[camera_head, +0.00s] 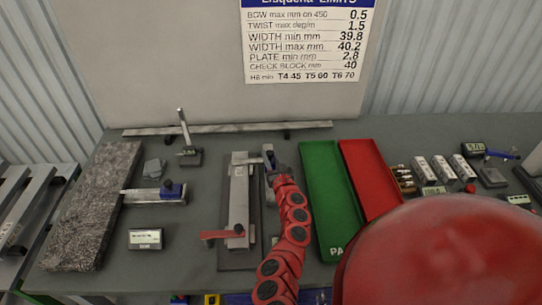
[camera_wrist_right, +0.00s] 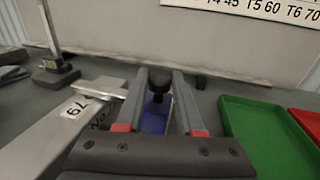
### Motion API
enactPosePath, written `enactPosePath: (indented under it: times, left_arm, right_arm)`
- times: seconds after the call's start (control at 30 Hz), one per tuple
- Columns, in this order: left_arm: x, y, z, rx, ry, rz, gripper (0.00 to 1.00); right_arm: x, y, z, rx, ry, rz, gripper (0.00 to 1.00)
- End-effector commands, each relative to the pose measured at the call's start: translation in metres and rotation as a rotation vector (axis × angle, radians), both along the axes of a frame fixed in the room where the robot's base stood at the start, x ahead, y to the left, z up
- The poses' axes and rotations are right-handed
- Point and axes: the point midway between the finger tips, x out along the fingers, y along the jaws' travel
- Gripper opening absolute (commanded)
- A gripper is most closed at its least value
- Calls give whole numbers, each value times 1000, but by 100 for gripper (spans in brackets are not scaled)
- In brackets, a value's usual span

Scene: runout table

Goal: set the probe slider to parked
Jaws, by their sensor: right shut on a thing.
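A measuring fixture with a grey base plate (camera_head: 238,262) stands mid-table, with a long light-grey bar (camera_head: 238,205) lying along it. The bar also shows in the wrist view, with a white number label (camera_wrist_right: 80,108). My right gripper (camera_head: 268,152) is at the far right end of the fixture. In the wrist view my right gripper (camera_wrist_right: 160,82) is shut on a dark knob (camera_wrist_right: 159,83), which looks like the probe slider's; a blue part (camera_wrist_right: 155,119) shows below it. Fingers and wrist hide much of the slider, and I cannot read its position. My left gripper is not in view.
A red-handled clamp (camera_head: 220,235) sits at the fixture's near end. A green tray (camera_head: 330,200) and a red tray (camera_head: 368,180) lie close on the right. A dial stand (camera_head: 188,155), small display (camera_head: 145,239) and granite slab (camera_head: 92,205) are on the left.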

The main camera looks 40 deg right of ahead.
Motion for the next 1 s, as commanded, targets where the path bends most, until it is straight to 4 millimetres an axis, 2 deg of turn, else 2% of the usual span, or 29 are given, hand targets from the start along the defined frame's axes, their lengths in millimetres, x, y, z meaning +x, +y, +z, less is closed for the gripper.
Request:
enactPosePath:
  times: [0.63, 1.0]
  left_arm:
    - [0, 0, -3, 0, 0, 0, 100]
    - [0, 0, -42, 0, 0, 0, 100]
  right_arm:
    - [4, -2, -1, 0, -1, 2, 0]
    - [57, -33, -3, -3, -5, 7, 0]
